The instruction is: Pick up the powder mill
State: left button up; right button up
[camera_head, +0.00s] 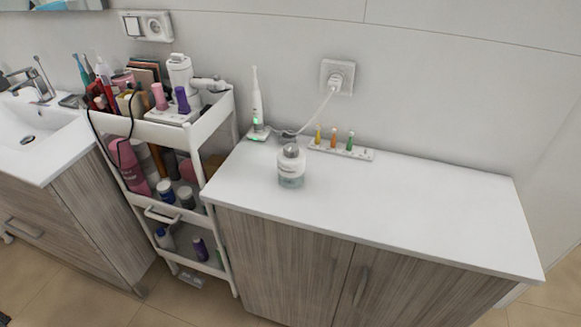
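A squat round jar (291,171) with a white and pale green body and a grey knob-like top stands upright near the front left of the white counter. It looks like the powder mill, though I cannot read its label. Nothing is touching it, and it is seen whole. Neither of my grippers is in view.
A white cart (205,125) crowded with bottles stands left of the counter (420,210). An electric toothbrush (257,103) on its charger and a holder (358,154) with small coloured brush heads stand behind the jar. A cable runs to a socket (337,77). The counter's right side is clear.

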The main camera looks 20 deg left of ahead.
aim_at(292, 172)
jog(key=i+j, duration=0.1)
jog(key=j, duration=0.25)
jog(key=i+j, duration=0.1)
jog(key=j, duration=0.25)
jog(key=i+j, duration=0.1)
jog(key=j, duration=0.2)
jog(key=k+j, duration=0.35)
jog(key=i+l, duration=0.35)
